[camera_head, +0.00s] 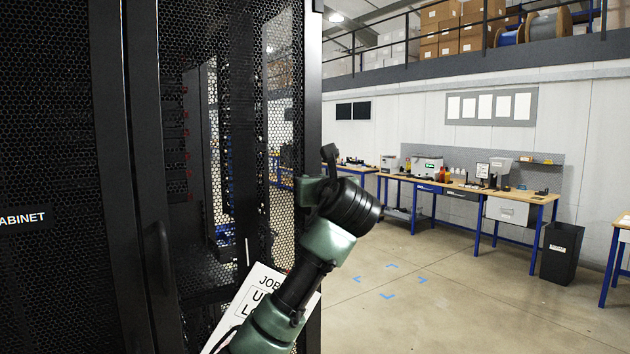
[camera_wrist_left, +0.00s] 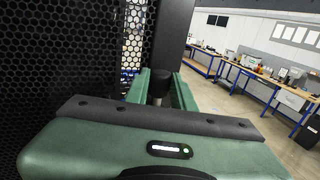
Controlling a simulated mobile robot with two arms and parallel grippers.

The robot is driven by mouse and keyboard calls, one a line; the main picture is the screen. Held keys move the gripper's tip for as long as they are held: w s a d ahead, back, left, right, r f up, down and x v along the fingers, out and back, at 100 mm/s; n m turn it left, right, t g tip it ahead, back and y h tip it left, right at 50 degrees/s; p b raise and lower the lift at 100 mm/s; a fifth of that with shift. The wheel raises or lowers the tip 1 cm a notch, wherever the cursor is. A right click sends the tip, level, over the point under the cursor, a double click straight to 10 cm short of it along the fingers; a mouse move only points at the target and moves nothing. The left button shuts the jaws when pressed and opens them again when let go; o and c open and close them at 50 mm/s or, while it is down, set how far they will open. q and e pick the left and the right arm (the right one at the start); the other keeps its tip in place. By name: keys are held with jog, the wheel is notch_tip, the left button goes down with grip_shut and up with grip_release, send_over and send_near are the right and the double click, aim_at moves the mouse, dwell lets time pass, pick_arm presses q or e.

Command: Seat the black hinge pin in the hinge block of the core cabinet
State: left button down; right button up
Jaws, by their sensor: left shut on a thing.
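The core cabinet (camera_head: 140,180) fills the left of the head view, with black mesh doors and a partly cut-off label. My left gripper (camera_head: 318,185) is at its right edge, with green and black arm parts below. In the left wrist view, the green fingers (camera_wrist_left: 161,92) are shut on the black hinge pin (camera_wrist_left: 160,80), which shows as a dark, upright cylinder. The cabinet's black edge post (camera_wrist_left: 173,35) stands just beyond the pin. I cannot make out the hinge block or whether the pin touches it. My right gripper is not in view.
A white card (camera_head: 262,285) with black print is partly behind my arm, in front of the mesh. Wooden workbenches (camera_head: 460,190) with blue legs line the far wall. A dark bin (camera_head: 562,252) stands beside them. The floor right of the cabinet is clear, with blue corner marks.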

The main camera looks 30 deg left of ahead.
pick_arm(q)
jog(key=shift+f+b, duration=0.3)
jog(key=shift+f, duration=0.6)
jog(key=c, duration=1.1)
grip_release()
jog(key=b+v, duration=0.3)
jog(key=v, duration=0.5)
jog(key=shift+w+r+b, duration=0.1)
jog(key=shift+b, duration=0.2)
